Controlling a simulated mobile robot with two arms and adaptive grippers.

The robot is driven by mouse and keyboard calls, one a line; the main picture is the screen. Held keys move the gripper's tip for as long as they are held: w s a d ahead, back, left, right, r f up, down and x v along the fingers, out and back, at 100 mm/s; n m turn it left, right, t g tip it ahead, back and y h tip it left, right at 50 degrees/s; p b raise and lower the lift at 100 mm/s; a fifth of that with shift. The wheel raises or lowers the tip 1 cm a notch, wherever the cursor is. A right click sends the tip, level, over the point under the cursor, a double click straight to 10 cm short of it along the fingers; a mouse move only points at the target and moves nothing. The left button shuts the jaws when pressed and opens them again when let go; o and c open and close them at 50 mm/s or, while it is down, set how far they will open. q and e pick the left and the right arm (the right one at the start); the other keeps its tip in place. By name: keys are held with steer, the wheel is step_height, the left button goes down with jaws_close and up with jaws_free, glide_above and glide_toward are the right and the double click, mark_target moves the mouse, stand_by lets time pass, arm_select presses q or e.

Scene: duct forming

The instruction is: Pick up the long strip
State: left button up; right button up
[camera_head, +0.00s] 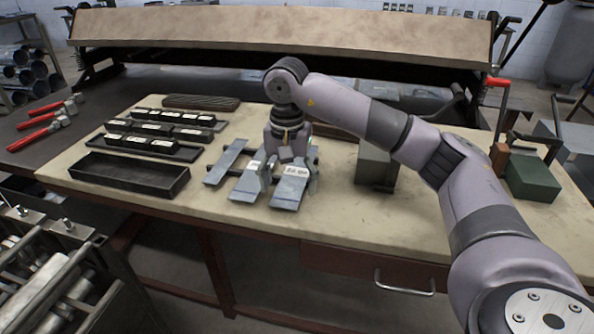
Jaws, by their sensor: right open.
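Several grey metal strips lie side by side on the beige bench top. One strip (226,161) is at the left. A labelled strip (249,183) is in the middle, and another labelled strip (291,186) is at the right. I cannot tell from their labels which one is the long strip. My right gripper (288,158) points down over the far ends of the middle and right strips. It is open, and parts of the strips behind it are hidden. I cannot tell whether its fingers touch a strip. My left gripper is out of view.
An empty dark tray (131,176) and racks of dark labelled blocks (155,130) stand to the left. A grey block (375,165) stands right of the gripper. A green block (532,178) is farther right. A long bending machine (290,35) spans the back. The front bench area is clear.

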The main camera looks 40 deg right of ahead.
steer(key=shift+f, duration=0.25)
steer(key=shift+c, duration=0.5)
steer(key=c, duration=1.2)
